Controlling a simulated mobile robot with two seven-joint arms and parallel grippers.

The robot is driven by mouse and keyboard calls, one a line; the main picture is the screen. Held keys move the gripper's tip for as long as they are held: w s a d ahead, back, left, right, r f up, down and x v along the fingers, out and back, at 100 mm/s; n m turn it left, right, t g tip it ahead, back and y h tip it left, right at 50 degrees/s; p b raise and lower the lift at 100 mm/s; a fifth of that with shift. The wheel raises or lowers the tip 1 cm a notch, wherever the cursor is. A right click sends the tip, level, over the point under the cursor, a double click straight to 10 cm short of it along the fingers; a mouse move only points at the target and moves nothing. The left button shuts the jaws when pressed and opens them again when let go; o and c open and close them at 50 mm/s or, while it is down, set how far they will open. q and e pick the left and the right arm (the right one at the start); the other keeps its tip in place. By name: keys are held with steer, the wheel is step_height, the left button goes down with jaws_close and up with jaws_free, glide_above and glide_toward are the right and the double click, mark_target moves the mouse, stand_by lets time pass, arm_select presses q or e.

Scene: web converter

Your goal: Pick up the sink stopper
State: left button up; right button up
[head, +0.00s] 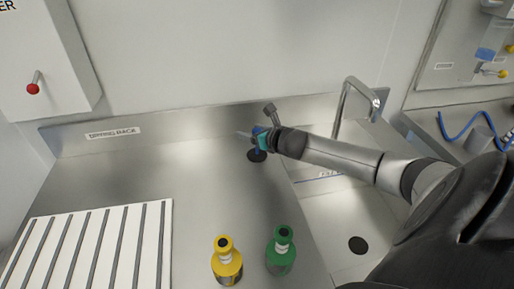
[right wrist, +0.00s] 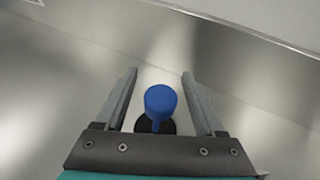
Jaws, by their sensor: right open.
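The sink stopper (right wrist: 160,104) has a blue knob on a black round base. It stands on the steel counter, and in the right wrist view it sits between the two fingers of my right gripper (right wrist: 160,88). The fingers are apart, with a gap on each side of the knob. In the head view my right gripper (head: 250,135) is over the stopper, whose black base (head: 257,156) shows below it, and part of the knob is hidden. My left gripper is not in view.
A yellow bottle (head: 227,264) and a green bottle (head: 281,254) stand at the front of the counter. A white slatted drying rack (head: 90,240) lies at left. The sink with its dark drain (head: 358,245) and faucet (head: 345,100) is at right. The back wall is close behind.

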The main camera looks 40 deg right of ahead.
jaws_close()
stand_by(0.6)
